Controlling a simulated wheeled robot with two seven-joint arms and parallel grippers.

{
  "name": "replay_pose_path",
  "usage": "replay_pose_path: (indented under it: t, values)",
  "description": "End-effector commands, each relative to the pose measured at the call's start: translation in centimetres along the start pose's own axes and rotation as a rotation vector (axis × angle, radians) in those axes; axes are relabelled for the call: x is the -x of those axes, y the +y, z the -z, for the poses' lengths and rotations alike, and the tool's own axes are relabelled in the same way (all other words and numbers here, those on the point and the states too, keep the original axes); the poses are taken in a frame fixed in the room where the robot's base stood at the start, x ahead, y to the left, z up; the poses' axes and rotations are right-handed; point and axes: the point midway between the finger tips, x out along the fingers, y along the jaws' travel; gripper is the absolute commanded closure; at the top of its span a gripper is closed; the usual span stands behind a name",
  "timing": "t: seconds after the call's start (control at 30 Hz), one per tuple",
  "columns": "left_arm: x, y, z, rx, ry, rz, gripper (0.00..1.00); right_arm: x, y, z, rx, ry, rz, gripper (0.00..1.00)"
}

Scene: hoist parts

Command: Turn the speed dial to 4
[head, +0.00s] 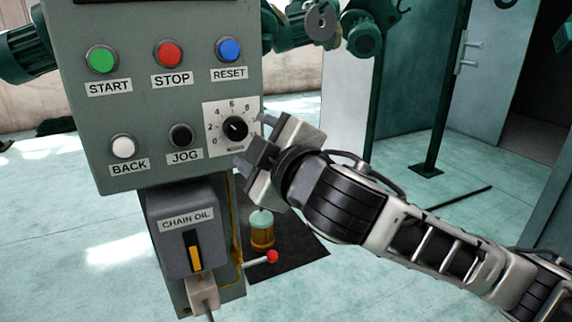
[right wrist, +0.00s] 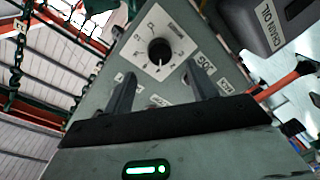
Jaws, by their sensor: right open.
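The black speed dial (head: 235,128) sits on a white scale plate (head: 211,108) marked with even numbers, at the lower right of the grey control panel. A short pale mark shows on the knob, but I cannot read its setting surely. My right gripper (head: 252,143) is open just right of the dial, its fingers toward the panel. In the right wrist view the dial (right wrist: 159,52) lies ahead of the two spread fingers (right wrist: 161,84), roughly centred between them. Nothing is between the fingers, and they appear apart from the knob. My left gripper is out of view.
Green START (head: 102,60), red STOP (head: 169,54), blue RESET (head: 229,50), white BACK (head: 122,147) and black JOG (head: 181,135) buttons share the panel. A CHAIN OIL box (head: 184,240) hangs below. A red-knobbed lever (head: 272,257) sticks out below my gripper.

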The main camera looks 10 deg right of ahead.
Motion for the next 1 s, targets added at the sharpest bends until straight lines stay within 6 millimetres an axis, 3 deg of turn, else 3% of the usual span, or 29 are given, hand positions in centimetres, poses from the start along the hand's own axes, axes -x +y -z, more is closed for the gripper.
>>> replay_pose_path:
  t: [0.3,0.5,1.0]
  values:
    - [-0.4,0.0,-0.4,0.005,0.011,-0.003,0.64,7.8,-0.3,-0.2,-0.001,0.003,-0.002,0.43]
    - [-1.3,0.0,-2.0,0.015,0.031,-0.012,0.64,9.1,-0.3,-0.3,-0.003,0.002,-0.006,0.43]
    - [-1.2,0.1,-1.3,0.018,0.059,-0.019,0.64,10.0,0.0,0.0,0.000,0.000,0.001,0.43]
